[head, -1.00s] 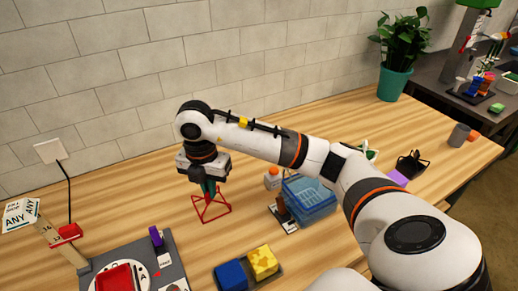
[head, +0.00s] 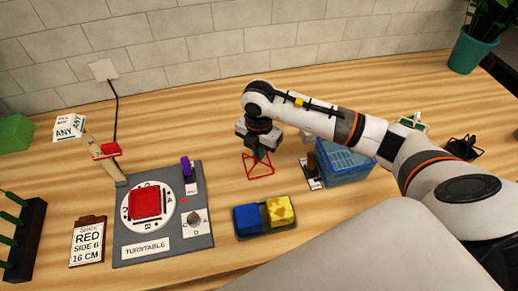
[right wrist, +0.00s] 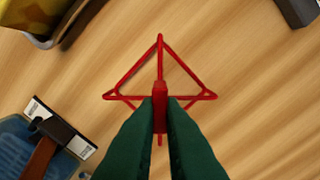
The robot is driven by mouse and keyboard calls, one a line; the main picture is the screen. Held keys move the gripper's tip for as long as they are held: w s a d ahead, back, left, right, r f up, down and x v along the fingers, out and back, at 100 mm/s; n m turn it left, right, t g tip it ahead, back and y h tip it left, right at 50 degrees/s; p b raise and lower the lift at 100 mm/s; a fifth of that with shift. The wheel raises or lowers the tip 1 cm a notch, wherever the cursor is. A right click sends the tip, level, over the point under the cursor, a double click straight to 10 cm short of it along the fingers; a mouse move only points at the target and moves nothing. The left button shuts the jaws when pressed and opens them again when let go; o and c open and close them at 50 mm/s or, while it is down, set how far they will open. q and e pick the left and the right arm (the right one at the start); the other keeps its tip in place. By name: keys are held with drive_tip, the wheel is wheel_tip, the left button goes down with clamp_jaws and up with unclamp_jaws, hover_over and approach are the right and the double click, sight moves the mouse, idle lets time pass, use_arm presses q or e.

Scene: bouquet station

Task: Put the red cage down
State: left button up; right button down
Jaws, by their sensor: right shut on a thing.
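The red cage (head: 258,170) is a small frame of thin red bars, at the middle of the wooden table (head: 90,200) in the head view. My right gripper (head: 260,152) is above it, pointing down. In the right wrist view, the green fingers of my right gripper (right wrist: 160,112) are shut on the upright red post in the middle of the cage (right wrist: 160,72). The cage's base looks to be at or very close to the tabletop; I cannot tell whether it touches. My left gripper is not in view.
A blue basket (head: 345,165) and a small stand (head: 312,170) are just right of the cage. A tray with a blue and a yellow block (head: 265,217) is in front. The turntable (head: 190,235) is to the left. Bare wood lies around the cage.

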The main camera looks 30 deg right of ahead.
drive_tip(key=shift+f, duration=0.35)
drive_tip(key=shift+f, duration=0.2)
drive_tip(key=c, duration=1.5)
unclamp_jaws()
drive_tip(key=shift+c, duration=0.2)
